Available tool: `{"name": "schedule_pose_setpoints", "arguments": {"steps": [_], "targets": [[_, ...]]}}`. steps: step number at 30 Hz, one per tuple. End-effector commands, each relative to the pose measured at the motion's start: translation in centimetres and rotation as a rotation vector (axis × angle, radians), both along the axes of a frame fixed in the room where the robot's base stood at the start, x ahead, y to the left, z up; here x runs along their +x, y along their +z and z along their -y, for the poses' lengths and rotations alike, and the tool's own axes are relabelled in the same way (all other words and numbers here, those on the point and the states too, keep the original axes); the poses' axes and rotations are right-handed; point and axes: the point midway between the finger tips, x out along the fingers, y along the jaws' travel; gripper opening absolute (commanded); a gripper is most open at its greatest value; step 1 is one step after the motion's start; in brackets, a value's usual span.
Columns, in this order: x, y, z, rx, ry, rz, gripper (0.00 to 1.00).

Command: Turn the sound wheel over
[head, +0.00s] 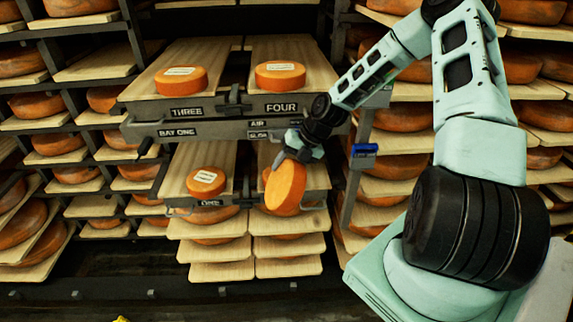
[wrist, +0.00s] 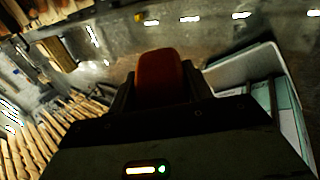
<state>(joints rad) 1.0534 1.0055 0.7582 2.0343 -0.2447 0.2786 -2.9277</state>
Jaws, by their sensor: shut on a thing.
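An orange cheese wheel (head: 286,187) is held by my gripper (head: 278,160) at the front of the lower right board, in the head view. It is tilted steeply up on its edge, with a broad bare face toward the camera and no label showing. In the wrist view the wheel (wrist: 160,78) sits between the two dark jaws. I cannot tell whether its lower edge touches the board (head: 318,180). Three other wheels lie flat with white labels up: above plate THREE (head: 181,80), above plate FOUR (head: 280,75), and above plate ONE (head: 206,181).
The bay's upper shelf (head: 225,128) overhangs the lower boards close to my gripper. A rack post with a blue clip (head: 364,150) stands to the right. Racks full of wheels line both sides. The floor (head: 120,265) at the front left looks clear.

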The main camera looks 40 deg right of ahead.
Motion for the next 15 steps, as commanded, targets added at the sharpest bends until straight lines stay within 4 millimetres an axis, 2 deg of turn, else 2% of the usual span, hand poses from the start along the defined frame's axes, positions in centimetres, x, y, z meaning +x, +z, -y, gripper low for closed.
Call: {"name": "schedule_pose_setpoints", "arguments": {"steps": [15], "targets": [[-0.24, -0.81, 0.48, 0.258, -0.004, 0.159, 0.00]]}}
